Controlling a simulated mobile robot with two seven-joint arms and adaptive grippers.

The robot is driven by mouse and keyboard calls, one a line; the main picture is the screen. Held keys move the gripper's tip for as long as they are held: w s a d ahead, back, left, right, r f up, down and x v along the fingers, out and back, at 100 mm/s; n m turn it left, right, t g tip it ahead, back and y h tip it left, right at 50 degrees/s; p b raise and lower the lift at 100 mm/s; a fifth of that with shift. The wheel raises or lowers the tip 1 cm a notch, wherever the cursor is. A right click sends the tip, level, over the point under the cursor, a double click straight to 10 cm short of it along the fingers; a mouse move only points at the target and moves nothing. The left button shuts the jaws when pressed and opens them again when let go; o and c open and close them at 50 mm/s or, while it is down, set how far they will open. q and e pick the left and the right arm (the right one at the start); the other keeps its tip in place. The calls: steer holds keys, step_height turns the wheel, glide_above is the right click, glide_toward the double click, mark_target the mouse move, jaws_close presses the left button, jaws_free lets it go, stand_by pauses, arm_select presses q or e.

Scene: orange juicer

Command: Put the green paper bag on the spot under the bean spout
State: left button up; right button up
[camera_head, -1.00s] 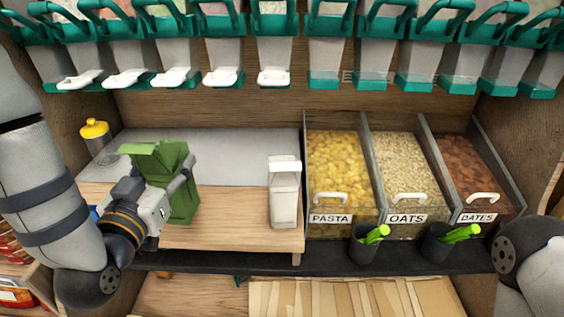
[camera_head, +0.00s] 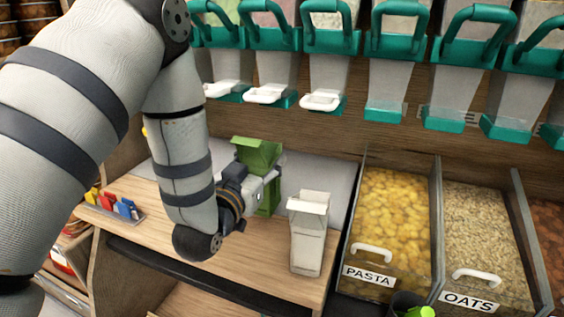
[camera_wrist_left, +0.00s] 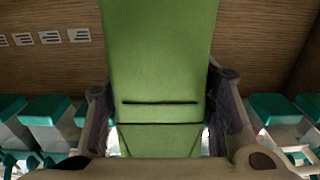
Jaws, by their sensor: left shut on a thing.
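The green paper bag (camera_head: 262,160) stands upright over the wooden shelf in the head view, left of a white paper bag. My left gripper (camera_head: 264,186) is shut on the green bag, whose top flap rises above the fingers. In the left wrist view the green bag (camera_wrist_left: 160,75) fills the middle between the two fingers (camera_wrist_left: 165,125). The bag's lower part is partly hidden behind the gripper, so I cannot tell whether it touches the shelf. Spouts with white handles, such as one spout (camera_head: 322,101), hang above and behind. I cannot tell which is the bean spout. My right gripper is not in view.
The white paper bag (camera_head: 308,235) stands on the wooden shelf (camera_head: 255,262) close to the right. Bins of pasta (camera_head: 390,225) and oats (camera_head: 485,235) are further right. Coloured clips (camera_head: 118,205) sit at the shelf's left edge. Teal dispensers (camera_head: 400,50) hang above.

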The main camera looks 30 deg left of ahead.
arm_select(q)
steer(key=w+a+f+b, duration=0.1)
steer(key=w+a+f, duration=0.1)
steer(key=w, duration=0.6)
steer(key=shift+w+f, duration=0.35)
steer(key=shift+f, duration=0.45)
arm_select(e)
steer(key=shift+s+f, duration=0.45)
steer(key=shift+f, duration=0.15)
arm_select(q)
steer(key=shift+f, duration=0.15)
steer(key=o, duration=0.8)
